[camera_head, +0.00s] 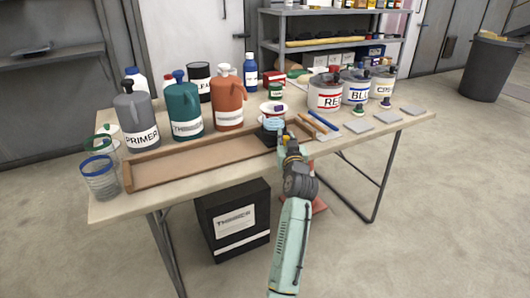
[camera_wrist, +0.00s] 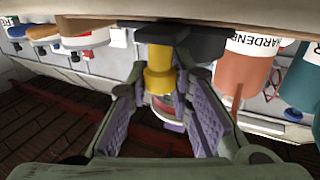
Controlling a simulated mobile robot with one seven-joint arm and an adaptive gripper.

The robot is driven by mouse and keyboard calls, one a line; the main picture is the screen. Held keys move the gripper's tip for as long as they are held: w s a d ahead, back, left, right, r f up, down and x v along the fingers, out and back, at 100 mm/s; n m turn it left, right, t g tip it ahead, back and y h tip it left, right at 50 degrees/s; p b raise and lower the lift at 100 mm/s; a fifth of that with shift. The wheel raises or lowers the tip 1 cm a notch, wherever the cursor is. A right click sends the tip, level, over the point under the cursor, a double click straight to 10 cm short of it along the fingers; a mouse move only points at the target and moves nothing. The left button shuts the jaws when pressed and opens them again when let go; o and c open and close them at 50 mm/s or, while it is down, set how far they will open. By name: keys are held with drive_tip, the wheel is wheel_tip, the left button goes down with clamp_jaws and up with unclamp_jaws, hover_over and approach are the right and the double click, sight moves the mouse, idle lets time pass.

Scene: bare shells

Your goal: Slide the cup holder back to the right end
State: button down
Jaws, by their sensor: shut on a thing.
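The cup holder (camera_head: 267,137) is a dark block near the right end of a long brown wooden tray (camera_head: 165,177), with a light-blue cup (camera_head: 273,124) in it. A yellow knob (camera_head: 286,138) sticks out from its front; in the wrist view the knob (camera_wrist: 158,82) hangs below the dark block (camera_wrist: 200,42). My gripper (camera_head: 289,150) reaches in from the front, its purple-padded fingers on both sides of the knob and shut on it. My gripper hides part of the holder's front and the tray's right corner, so any gap at the end cannot be told.
Grey, teal and orange jugs (camera_head: 229,105) stand behind the tray. Clear glasses (camera_head: 100,180) stand at its left end. Paint cans (camera_head: 325,95), brushes (camera_head: 322,122) and grey tiles (camera_head: 387,118) lie to the right. A black box (camera_head: 232,220) stands under the table.

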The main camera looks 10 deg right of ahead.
drive_tip(key=d+b, duration=0.1)
drive_tip(key=d, duration=0.1)
drive_tip(key=w+d, duration=0.1)
drive_tip(key=d, duration=0.1)
drive_tip(key=d+b, duration=0.1)
drive_tip(key=d, duration=0.1)
drive_tip(key=shift+w+b, duration=0.3)
drive_tip(key=shift+w, duration=0.05)
drive_tip(key=shift+d+r, duration=0.1)
drive_tip(key=shift+d, duration=0.1)
drive_tip(key=c, duration=1.7)
unclamp_jaws()
drive_tip(key=shift+w+d, duration=0.1)
drive_tip(key=shift+d, duration=0.05)
drive_tip(key=s+a, duration=0.1)
drive_tip(key=s, duration=1.1)
drive_tip(key=shift+a, duration=0.15)
